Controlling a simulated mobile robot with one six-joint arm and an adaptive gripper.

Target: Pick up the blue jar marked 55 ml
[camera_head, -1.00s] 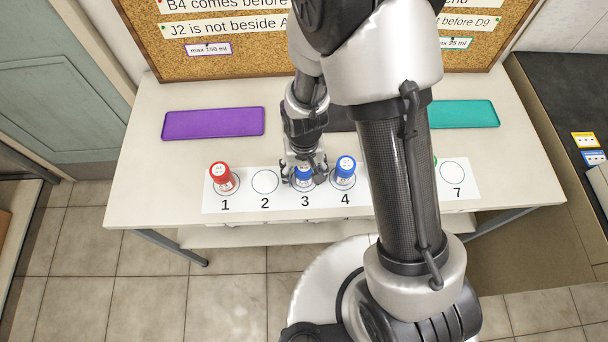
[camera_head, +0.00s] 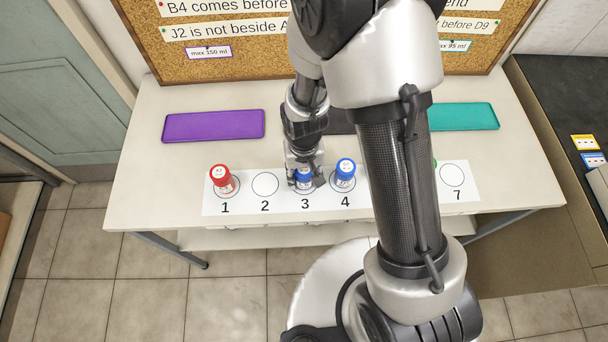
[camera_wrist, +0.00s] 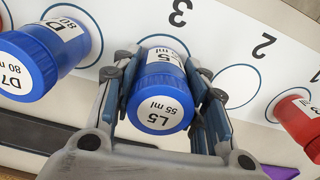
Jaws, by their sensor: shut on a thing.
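The blue jar marked L5, 55 ml (camera_wrist: 160,97) stands at spot 3 on the numbered white strip. It also shows in the head view (camera_head: 303,175), partly hidden by my gripper. My gripper (camera_wrist: 165,110) is shut on this jar, with one finger on each side of it. In the head view my gripper (camera_head: 304,172) reaches down to spot 3 from behind. I cannot tell any gap between the jar and the strip.
A blue jar marked D7, 80 ml (camera_wrist: 32,62) stands close by at spot 4. A red jar (camera_head: 223,179) stands at spot 1; spot 2 (camera_head: 265,182) is empty. A purple tray (camera_head: 213,125) and a teal tray (camera_head: 463,116) lie behind. My arm hides spots 5 and 6.

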